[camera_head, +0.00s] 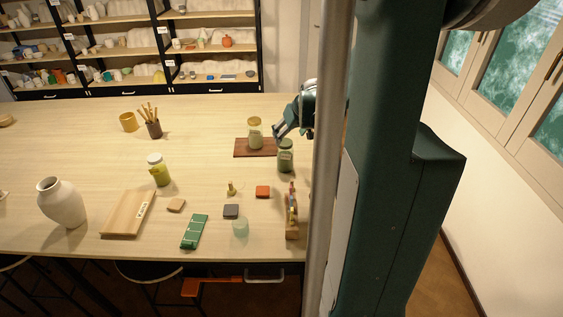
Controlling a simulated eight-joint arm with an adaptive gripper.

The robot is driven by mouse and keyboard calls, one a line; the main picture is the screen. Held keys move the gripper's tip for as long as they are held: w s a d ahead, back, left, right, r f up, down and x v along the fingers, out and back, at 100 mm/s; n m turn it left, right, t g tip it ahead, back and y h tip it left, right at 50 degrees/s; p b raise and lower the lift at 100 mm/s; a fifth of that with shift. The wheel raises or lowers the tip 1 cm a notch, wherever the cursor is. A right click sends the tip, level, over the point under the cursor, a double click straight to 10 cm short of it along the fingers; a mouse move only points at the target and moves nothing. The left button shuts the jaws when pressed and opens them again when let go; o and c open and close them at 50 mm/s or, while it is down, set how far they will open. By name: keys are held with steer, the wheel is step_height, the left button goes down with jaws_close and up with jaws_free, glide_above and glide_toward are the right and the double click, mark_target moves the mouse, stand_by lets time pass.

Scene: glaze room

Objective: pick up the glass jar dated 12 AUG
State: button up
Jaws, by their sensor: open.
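Three lidded glass jars stand upright on the table, and no date can be read on any of them at this size. One jar with a tan lid (255,134) is on a dark red-brown board. A greenish jar with a dark lid (286,157) stands just right of the board. A yellow-green jar with a white lid (159,171) stands farther left. My gripper (278,131) is open, between and slightly above the tan-lidded and dark-lidded jars in the picture. It looks empty. Whether it touches a jar cannot be told. My arm is partly hidden behind my column.
The red-brown board (241,149) lies flat. A brush holder (154,130) stands behind. The table (205,125) is clear at centre back.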

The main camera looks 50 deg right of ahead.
mark_target(289, 154)
step_height(289, 154, down, 10)
steer(key=shift+r, duration=0.15)
stand_by(0.4)
steer(key=shift+x, duration=1.25)
steer(key=shift+w, duration=0.15)
steer(key=shift+x, duration=2.55)
steer(key=c, duration=1.4)
